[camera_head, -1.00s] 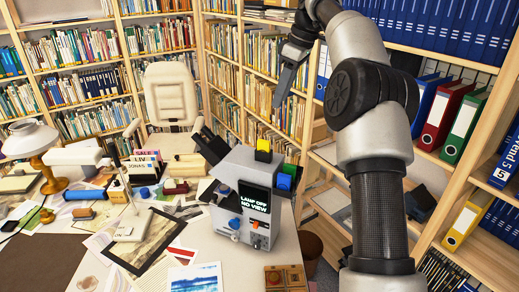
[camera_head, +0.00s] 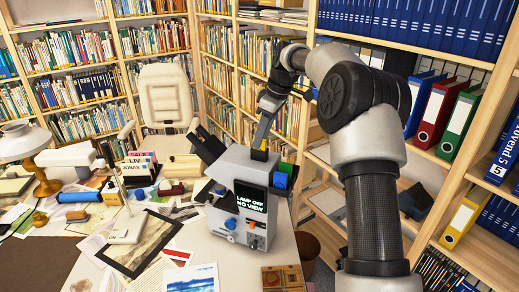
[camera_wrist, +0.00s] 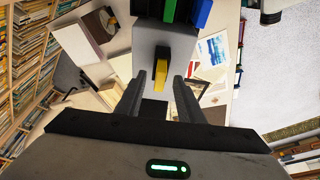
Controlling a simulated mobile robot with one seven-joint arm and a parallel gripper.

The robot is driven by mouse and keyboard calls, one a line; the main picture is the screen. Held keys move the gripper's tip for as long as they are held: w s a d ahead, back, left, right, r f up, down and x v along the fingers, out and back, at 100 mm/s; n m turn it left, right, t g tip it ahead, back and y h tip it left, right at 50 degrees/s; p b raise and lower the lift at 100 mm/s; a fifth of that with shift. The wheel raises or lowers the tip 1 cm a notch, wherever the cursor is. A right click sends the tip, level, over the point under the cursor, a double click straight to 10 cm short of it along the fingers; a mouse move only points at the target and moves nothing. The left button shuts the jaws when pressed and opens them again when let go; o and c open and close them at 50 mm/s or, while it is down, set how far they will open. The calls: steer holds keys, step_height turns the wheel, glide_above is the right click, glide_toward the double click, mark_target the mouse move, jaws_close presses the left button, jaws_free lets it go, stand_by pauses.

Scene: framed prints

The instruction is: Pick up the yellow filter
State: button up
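The yellow filter (camera_wrist: 160,74) is a small yellow block on top of the grey viewer device (camera_head: 238,160). In the head view only a bit of the yellow filter (camera_head: 259,155) shows below my fingers. My gripper (camera_head: 260,145) points down over it. In the wrist view my gripper (camera_wrist: 164,78) is open, with one finger on each side of the yellow filter and a gap to each. A green filter (camera_wrist: 169,10) and a blue filter (camera_wrist: 201,13) sit side by side at the device's edge; the blue filter (camera_head: 281,180) also shows in the head view.
The device's screen (camera_head: 251,197) reads "LAMP OFF NO VIEW". The desk (camera_head: 215,250) holds prints, papers, a white lamp (camera_head: 28,145) and stamps. A chair (camera_head: 166,95) stands behind it. Bookshelves (camera_head: 430,50) close in at the right and back.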

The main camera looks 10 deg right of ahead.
steer(key=shift+w+a+f, duration=0.1)
steer(key=shift+a+f, duration=0.05)
steer(key=shift+f, duration=0.25)
steer(key=shift+c, duration=0.4)
jaws_close()
steer(key=shift+r, duration=0.15)
